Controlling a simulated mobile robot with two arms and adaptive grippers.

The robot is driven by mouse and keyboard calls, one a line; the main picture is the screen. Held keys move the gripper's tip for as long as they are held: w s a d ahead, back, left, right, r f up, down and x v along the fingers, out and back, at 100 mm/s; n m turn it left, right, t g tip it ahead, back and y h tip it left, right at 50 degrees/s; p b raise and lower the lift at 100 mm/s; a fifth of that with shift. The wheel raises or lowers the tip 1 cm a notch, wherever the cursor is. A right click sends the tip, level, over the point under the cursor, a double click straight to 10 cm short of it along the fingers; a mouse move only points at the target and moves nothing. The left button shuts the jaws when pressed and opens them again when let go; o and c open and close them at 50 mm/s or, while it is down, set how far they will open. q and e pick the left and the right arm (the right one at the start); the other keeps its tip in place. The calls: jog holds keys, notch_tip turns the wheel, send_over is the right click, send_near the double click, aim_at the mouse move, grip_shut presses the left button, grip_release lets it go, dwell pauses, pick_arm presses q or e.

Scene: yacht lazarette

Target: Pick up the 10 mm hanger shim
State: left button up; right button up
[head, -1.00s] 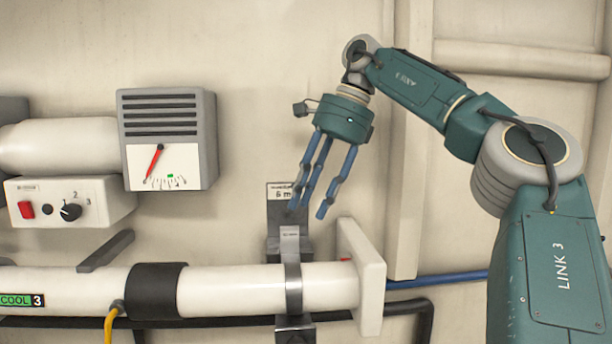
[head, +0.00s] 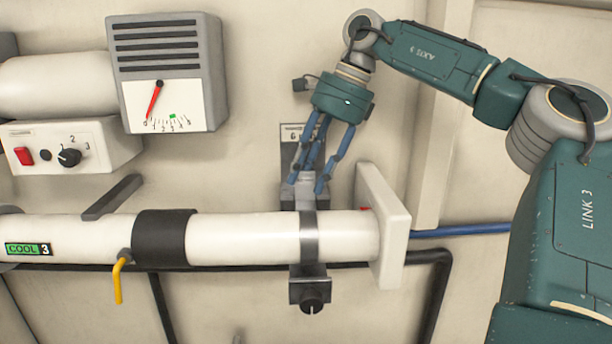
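My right gripper (head: 307,187) has blue fingers pointing down over the top of the grey pipe hanger (head: 309,235). The fingers are spread, with their tips close to the grey block (head: 304,199) above the pipe. I cannot tell whether they touch it. A dark plate behind the fingers bears a small label (head: 292,131) that starts with "6 m"; the fingers cover part of it. No piece marked 10 mm can be read, so I cannot tell the shim apart from the hanger. My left gripper is not in view.
A white pipe (head: 250,238) with a "COOL 3" tag runs through the hanger to a white end flange (head: 385,225). A gauge box (head: 168,72) and a switch box (head: 72,146) are on the wall at left. A yellow lever (head: 118,282) hangs below the pipe.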

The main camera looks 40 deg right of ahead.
jog(key=shift+w+a+f, duration=0.1)
jog(key=shift+a+f, duration=0.1)
jog(key=shift+f, duration=0.2)
jog(key=shift+a+f, duration=0.2)
jog(key=shift+f, duration=0.05)
jog(key=shift+c, duration=0.5)
grip_shut()
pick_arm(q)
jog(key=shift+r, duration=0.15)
pick_arm(e)
jog(key=shift+r, duration=4.7)
